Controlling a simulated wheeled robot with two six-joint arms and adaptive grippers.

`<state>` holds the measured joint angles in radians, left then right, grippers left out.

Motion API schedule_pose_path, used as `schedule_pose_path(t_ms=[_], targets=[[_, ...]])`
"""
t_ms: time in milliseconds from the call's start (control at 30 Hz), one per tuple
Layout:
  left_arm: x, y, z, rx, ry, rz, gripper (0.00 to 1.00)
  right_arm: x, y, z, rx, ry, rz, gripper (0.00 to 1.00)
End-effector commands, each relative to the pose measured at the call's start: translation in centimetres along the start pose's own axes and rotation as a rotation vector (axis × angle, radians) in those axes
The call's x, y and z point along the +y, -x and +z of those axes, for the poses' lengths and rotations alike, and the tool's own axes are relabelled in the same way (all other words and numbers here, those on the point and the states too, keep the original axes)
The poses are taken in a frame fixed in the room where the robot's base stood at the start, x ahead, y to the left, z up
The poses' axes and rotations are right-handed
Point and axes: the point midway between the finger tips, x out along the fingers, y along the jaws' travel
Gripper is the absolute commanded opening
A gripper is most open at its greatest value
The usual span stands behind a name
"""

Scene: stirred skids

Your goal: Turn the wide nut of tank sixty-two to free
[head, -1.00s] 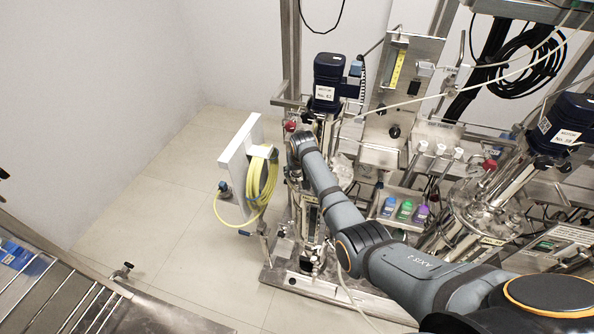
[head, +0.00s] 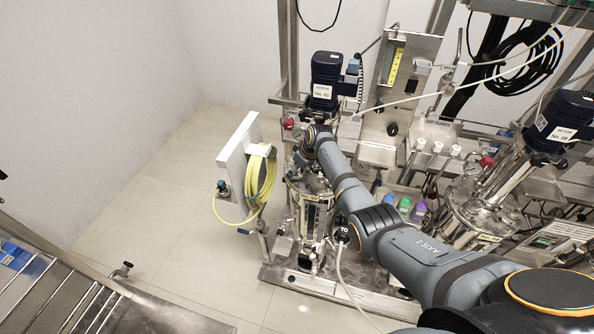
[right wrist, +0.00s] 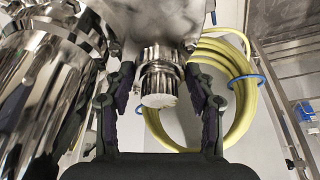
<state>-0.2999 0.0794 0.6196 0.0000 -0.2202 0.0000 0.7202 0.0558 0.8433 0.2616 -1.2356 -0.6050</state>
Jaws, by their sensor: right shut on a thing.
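The left tank (head: 312,182) is a shiny steel vessel below a dark blue motor (head: 325,82), whose small label seems to read No. 62. In the right wrist view, a ribbed steel nut (right wrist: 160,82) with a round end face sits under a larger metal part. My right gripper (right wrist: 161,85) has its dark fingers on both sides of this nut and is shut on it. Exact finger contact is hard to see. In the head view my right arm reaches to the tank top and hides the nut and fingers. My left gripper is in no view.
A white panel (head: 238,158) with a coiled yellow hose (head: 261,178) stands left of the tank; the hose (right wrist: 235,110) also shows behind the gripper. A second tank (head: 483,212) stands at right. Coloured bottles (head: 418,212) sit between them.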

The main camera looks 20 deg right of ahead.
Motion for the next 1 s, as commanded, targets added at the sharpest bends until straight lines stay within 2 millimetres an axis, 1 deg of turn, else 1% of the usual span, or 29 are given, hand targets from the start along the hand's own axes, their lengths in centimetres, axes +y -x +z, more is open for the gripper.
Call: schedule_pose_path(t_ms=[500, 533, 667, 700, 1000], targets=[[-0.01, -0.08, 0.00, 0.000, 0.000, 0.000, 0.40, 0.06, 0.05, -0.05, 0.001, 0.018, -0.006, 0.23], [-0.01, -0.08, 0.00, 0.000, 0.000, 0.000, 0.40, 0.05, 0.05, -0.05, 0.001, 0.018, -0.006, 0.58], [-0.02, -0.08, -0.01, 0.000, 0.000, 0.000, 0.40, 0.05, 0.04, -0.05, 0.001, 0.018, -0.006, 0.75], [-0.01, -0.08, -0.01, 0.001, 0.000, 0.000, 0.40, 0.06, 0.04, -0.04, 0.001, 0.017, -0.006, 0.78], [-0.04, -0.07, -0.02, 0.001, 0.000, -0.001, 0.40, 0.20, 0.12, -0.07, 0.001, 0.017, -0.003, 0.78]])
